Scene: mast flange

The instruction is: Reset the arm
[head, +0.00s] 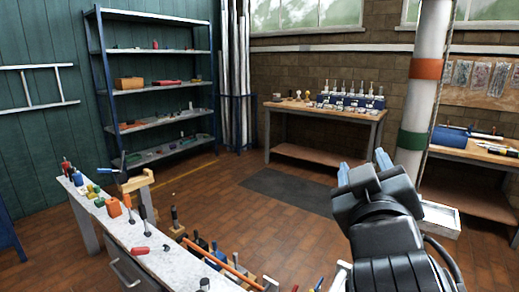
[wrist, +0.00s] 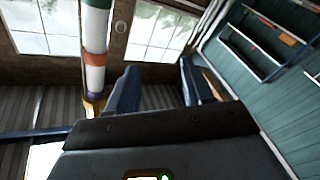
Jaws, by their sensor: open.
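My gripper (head: 363,166) is raised at the right of the head view, in front of the floor and beside the white mast. Its two blue fingers are apart, with nothing between them. In the wrist view my gripper (wrist: 157,88) also shows its fingers spread and empty, facing the windows and the brick wall. The arm behind it is dark grey and comes up from the lower right of the head view.
The mast (head: 427,100) with orange and green bands stands close right of my gripper. A bench (head: 150,250) with tools is at lower left. A workbench (head: 320,113) stands at the back, a shelf unit (head: 155,55) at back left. The floor between is mostly clear.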

